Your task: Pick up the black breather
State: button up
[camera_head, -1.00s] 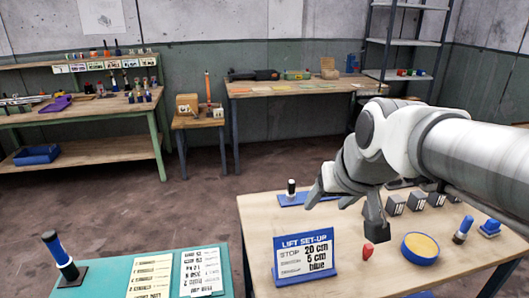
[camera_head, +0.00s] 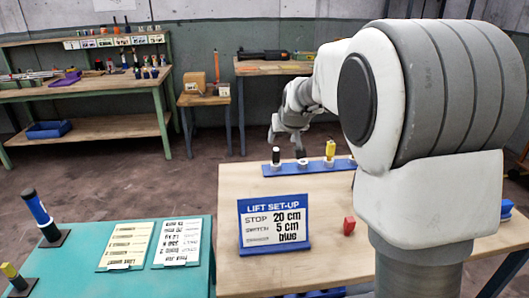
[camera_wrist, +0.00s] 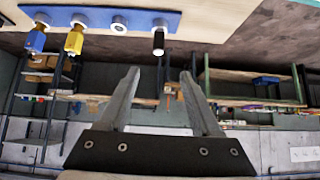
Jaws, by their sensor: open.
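The black piece that looks like the breather (camera_head: 276,156) stands upright at the left end of a blue rail (camera_head: 310,169), at the back of the wooden table. In the wrist view the black breather (camera_wrist: 158,40) has a pale collar against the blue rail (camera_wrist: 98,12). My gripper (camera_head: 286,143) is above and behind that end of the rail in the head view. In the wrist view my gripper (camera_wrist: 160,74) is open and empty. The breather lines up with the gap, beyond the fingertips and apart from them.
Next to the breather are a white ring (camera_wrist: 119,24), a yellow piece (camera_wrist: 75,40) and a blue piece (camera_wrist: 37,38). A lift set-up sign (camera_head: 274,225) and a red piece (camera_head: 349,226) stand nearer on the table (camera_head: 235,178). My arm hides the table's right part.

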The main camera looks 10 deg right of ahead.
aim_at(275, 153)
jog(key=b+x, duration=0.1)
jog(key=x, duration=0.5)
jog(key=b+x, duration=0.1)
jog(key=x, duration=0.6)
jog(key=b+x, duration=0.1)
jog(key=x, duration=0.5)
jog(key=shift+w+d+r, duration=0.15)
jog(key=shift+w+d, duration=0.1)
jog(key=shift+w, duration=0.1)
grip_shut()
